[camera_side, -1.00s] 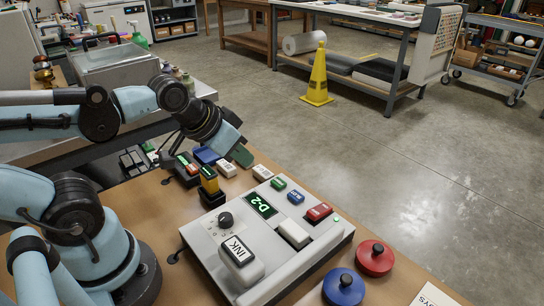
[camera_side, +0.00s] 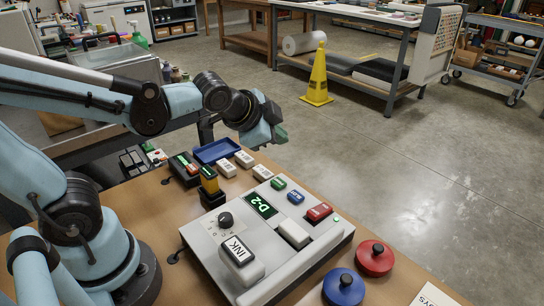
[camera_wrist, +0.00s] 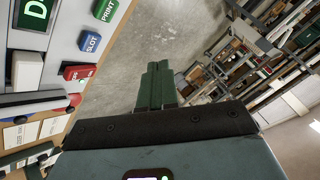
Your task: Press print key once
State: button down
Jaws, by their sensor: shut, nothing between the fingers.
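The green print key (camera_side: 278,183) is on the top of a pale grey console (camera_side: 190,235), near its far edge. In the wrist view the key, marked PRINT (camera_wrist: 106,10), shows at the top, left of the fingers. A blue SLOT key (camera_side: 296,197) and a red key (camera_side: 319,212) sit beside it. The console's display (camera_side: 262,205) reads D-2. My gripper (camera_side: 280,134) is shut and empty, its green fingers raised beyond the console's far edge, apart from the key. In the wrist view the shut fingers (camera_wrist: 158,82) point toward the floor and shelving.
An INK block (camera_side: 240,262) and a dark knob (camera_side: 226,220) are on the console. Red (camera_side: 375,258) and blue (camera_side: 343,287) round-knobbed pieces stand at the right.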

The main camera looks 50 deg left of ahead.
aim_at(276, 184)
jog(key=shift+f, duration=0.15)
jog(key=shift+f, duration=4.25)
jog(key=shift+f, duration=0.15)
jog(key=shift+f, duration=0.3)
